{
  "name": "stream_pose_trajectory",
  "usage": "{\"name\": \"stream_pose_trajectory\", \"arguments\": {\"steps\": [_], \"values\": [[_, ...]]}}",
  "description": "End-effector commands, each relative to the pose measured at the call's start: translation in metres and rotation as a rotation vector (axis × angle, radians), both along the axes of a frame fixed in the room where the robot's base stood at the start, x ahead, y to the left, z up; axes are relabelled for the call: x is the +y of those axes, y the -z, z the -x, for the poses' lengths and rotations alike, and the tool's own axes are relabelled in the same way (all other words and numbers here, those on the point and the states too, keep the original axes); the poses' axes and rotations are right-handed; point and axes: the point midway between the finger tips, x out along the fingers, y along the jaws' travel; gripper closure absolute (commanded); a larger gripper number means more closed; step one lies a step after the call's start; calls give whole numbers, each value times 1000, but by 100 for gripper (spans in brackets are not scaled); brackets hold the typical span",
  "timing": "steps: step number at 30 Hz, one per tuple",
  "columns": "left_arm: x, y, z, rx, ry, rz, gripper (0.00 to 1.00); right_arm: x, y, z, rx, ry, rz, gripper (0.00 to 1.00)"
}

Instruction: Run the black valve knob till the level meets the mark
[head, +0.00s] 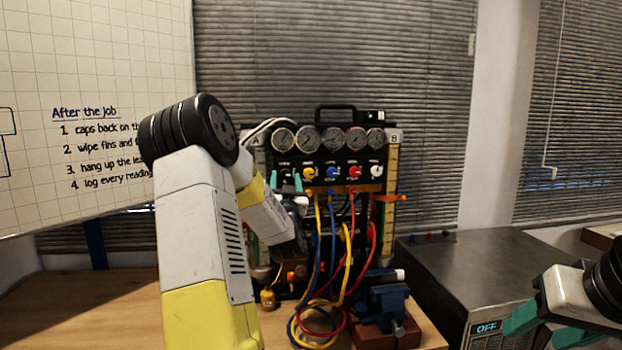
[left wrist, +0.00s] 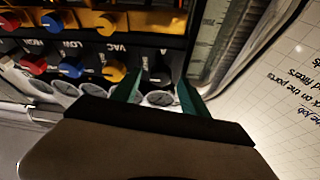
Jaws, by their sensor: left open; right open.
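The gauge rig (head: 344,150) stands on the bench with column A (head: 259,160) at its left and column B (head: 392,165) at its right. An orange marker (head: 390,198) sits across column B; I cannot read the liquid level. My left gripper (head: 285,182) is open in front of the panel's left end. In the left wrist view, the black valve knob (left wrist: 160,74) shows between the green fingertips of that gripper (left wrist: 158,88); I cannot tell whether they touch it. My arm hides the rig's lower left. My right gripper (head: 545,327) is open and empty at the lower right.
Yellow (head: 310,173), blue (head: 333,172), red (head: 354,171) and white (head: 376,170) knobs line the panel under several gauges. Coloured hoses (head: 325,320) hang in front. A blue vise (head: 385,297) and a steel box (head: 470,275) stand to the right.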

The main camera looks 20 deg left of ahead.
Motion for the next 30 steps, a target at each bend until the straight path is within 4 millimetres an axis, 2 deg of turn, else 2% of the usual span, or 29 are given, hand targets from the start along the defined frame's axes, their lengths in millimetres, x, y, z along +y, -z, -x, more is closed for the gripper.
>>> {"name": "stream_pose_trajectory", "arguments": {"steps": [4,12,14,20,21,26,30], "values": [[5,-4,-9,1,0,1,48,0,0,0,0,0,0,48],[6,-5,-11,1,1,0,48,0,0,0,0,0,0,48],[6,-5,-11,1,1,0,57,0,0,0,0,0,0,48],[6,-5,-11,0,1,0,97,0,0,0,0,0,0,48],[6,-5,-10,0,1,0,100,0,0,0,0,0,0,48],[4,-5,-11,-15,3,27,100,0,0,0,0,0,0,48],[2,-5,-12,-92,6,150,100,0,0,0,0,0,0,48]]}}
